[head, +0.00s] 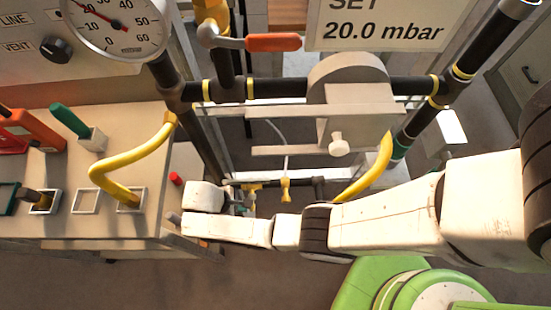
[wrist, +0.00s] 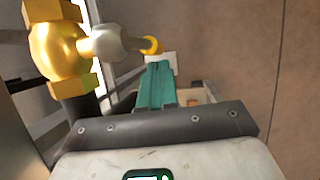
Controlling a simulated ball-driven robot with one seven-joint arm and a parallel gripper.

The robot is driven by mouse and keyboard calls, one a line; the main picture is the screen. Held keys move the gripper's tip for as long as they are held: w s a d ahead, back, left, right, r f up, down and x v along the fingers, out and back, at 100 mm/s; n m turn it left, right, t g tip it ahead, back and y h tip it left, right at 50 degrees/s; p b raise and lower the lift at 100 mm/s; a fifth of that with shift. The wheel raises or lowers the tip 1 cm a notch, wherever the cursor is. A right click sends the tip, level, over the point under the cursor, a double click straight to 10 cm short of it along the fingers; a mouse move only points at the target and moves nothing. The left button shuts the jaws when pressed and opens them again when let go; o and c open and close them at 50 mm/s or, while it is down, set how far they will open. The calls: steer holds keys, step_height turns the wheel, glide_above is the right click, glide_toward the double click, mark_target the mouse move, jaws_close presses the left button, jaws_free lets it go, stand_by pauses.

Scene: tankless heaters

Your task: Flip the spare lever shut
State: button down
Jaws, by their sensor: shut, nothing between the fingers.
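My gripper (wrist: 158,68) has teal fingers that lie together in the wrist view, shut and empty. In the head view its fingertips (head: 243,210) show only as a small teal patch past my white wrist. A brass valve (wrist: 58,55) is close at the upper left of the wrist view, with a grey rod (wrist: 105,44) reaching right to a yellow end just above the fingertips; contact cannot be told. In the head view two small yellow fittings, a left one (head: 253,188) and a right one (head: 286,190), sit near my gripper. Which part is the spare lever is unclear.
An orange-handled lever (head: 272,42) lies sideways on a valve higher up. A black pipe run (head: 275,88) and a grey bracket (head: 350,118) stand above my arm. A bench (head: 150,185) with a bent yellow hose (head: 110,180) is at left.

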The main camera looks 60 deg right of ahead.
steer(key=s+r+p, duration=0.3)
steer(key=s+r, duration=0.7)
steer(key=s, duration=0.4)
steer(key=shift+d, duration=0.3)
steer(key=shift+f, duration=0.1)
